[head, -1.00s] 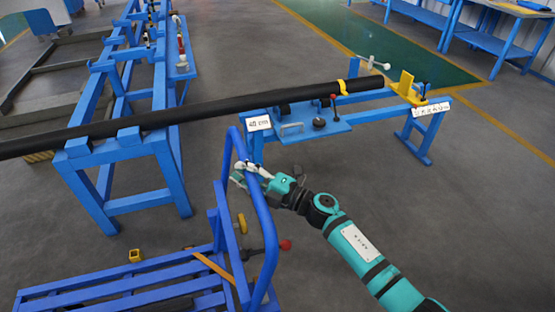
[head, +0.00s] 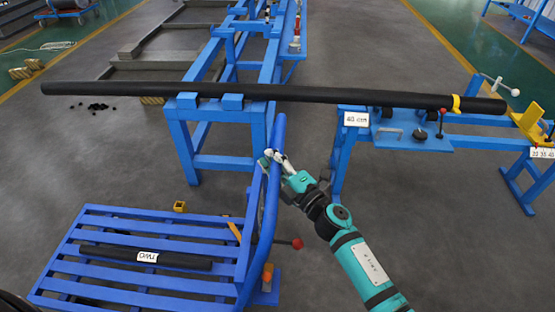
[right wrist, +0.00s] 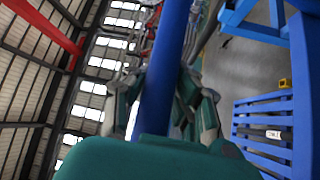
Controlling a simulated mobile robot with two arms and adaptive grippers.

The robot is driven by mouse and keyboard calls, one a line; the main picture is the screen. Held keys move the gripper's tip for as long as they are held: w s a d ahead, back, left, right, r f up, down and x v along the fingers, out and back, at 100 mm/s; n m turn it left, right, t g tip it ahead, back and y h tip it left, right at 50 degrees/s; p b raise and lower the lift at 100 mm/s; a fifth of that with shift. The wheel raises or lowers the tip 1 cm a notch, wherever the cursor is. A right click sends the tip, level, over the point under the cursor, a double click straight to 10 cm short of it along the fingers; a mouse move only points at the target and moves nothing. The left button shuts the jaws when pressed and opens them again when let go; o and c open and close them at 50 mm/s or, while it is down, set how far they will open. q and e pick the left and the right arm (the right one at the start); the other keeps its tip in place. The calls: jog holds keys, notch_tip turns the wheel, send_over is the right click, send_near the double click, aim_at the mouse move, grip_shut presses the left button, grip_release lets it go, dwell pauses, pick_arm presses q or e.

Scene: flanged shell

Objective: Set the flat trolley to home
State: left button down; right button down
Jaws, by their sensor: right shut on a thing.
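The flat trolley is blue, with a slatted deck (head: 150,228) at the lower left of the head view and an upright tubular handle (head: 267,205) at its right end. A short black tube (head: 110,253) with a white "TWO" label lies on the deck. My right gripper (head: 272,158) is shut on the handle near its top. In the right wrist view its fingers (right wrist: 160,95) close around the blue handle bar (right wrist: 168,60), and part of the slatted deck (right wrist: 263,110) shows at the right. My left gripper is out of view. No marking of home is recognisable.
A long black pipe (head: 330,95) lies across a blue frame (head: 180,140) and a blue bench (head: 470,143) just beyond the trolley. A small yellow block (head: 179,206) sits by the deck's far edge. Grey floor (head: 110,150) is open at the left.

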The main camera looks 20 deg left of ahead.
jog(key=shift+w+d+f, duration=0.1)
jog(key=shift+d+f, duration=0.1)
jog(key=shift+f, duration=0.25)
jog(key=c, duration=1.5)
grip_release()
jog(key=shift+c, duration=0.2)
jog(key=o, duration=0.5)
jog(key=shift+r, duration=0.15)
jog(key=shift+c, duration=0.2)
jog(key=shift+o, duration=0.2)
jog(key=shift+r, duration=0.1)
jog(key=shift+d, duration=0.1)
jog(key=v, duration=1.2)
